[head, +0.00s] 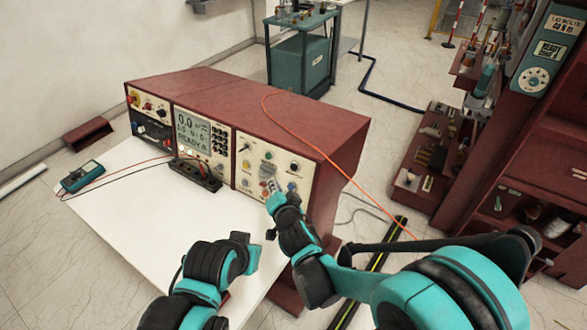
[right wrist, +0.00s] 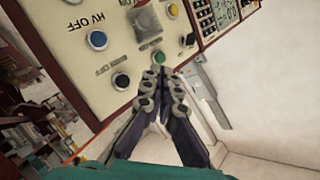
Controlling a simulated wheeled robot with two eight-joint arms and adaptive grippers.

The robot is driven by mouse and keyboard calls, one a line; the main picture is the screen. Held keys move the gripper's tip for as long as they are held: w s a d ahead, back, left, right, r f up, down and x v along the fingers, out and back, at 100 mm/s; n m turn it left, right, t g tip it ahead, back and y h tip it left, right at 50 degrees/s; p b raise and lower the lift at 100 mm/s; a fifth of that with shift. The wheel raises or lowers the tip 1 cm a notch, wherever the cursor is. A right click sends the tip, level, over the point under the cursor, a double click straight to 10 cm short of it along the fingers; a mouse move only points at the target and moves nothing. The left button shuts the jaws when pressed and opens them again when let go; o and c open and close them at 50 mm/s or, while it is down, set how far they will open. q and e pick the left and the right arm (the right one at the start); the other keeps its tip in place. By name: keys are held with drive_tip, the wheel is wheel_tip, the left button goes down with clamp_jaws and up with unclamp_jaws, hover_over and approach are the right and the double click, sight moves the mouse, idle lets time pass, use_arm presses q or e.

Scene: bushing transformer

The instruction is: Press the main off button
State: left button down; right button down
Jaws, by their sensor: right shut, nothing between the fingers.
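The red console's right-hand panel (head: 268,167) carries coloured buttons and a knob. My right gripper (head: 269,187) is in front of this panel's lower part. In the right wrist view its fingers (right wrist: 157,74) are shut and empty, with tips just below a green button (right wrist: 159,57); I cannot tell whether they touch. A blue button (right wrist: 97,40) beside the lettering HV OFF, a black button (right wrist: 121,80) and a yellow button (right wrist: 172,10) also show. I cannot read which button is main off. My left arm is folded low in the head view; its finger opening is unclear.
A white tabletop (head: 120,215) lies before the console, with a teal multimeter (head: 82,176) and a black terminal block (head: 195,172). An orange cable (head: 310,143) crosses the console top. Red shelving (head: 540,150) stands at the right. The front of the tabletop is mostly clear.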

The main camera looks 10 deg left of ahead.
drive_tip(key=shift+w+d+f+b, duration=0.2)
drive_tip(key=shift+w+d+f, duration=0.15)
drive_tip(key=shift+w, duration=0.8)
drive_tip(key=shift+w+d+f+b, duration=0.25)
drive_tip(key=shift+w+d, duration=0.25)
drive_tip(key=shift+w, duration=0.6)
drive_tip(key=shift+w+d+f+b, duration=0.15)
drive_tip(key=shift+w+d+f, duration=0.2)
drive_tip(key=shift+w, duration=0.8)
drive_tip(key=shift+w+d, duration=0.1)
drive_tip(key=shift+w+d, duration=0.1)
drive_tip(key=shift+w, duration=0.2)
drive_tip(key=shift+w+d+f+b, duration=0.1)
drive_tip(key=shift+w+d+b, duration=0.05)
drive_tip(key=shift+w+b, duration=0.2)
drive_tip(key=shift+s+a+r, duration=0.2)
drive_tip(key=shift+s+a, duration=0.05)
drive_tip(key=shift+s, duration=0.5)
drive_tip(key=shift+s+a+r+p, duration=0.2)
drive_tip(key=shift+s+a, duration=0.1)
drive_tip(key=shift+s, duration=0.45)
drive_tip(key=shift+s+a+r+p, duration=0.1)
drive_tip(key=shift+s+a+r, duration=0.15)
drive_tip(key=shift+s, duration=0.55)
drive_tip(key=shift+s+a+r+p, duration=0.15)
drive_tip(key=shift+s+a, duration=0.15)
drive_tip(key=shift+s, duration=0.45)
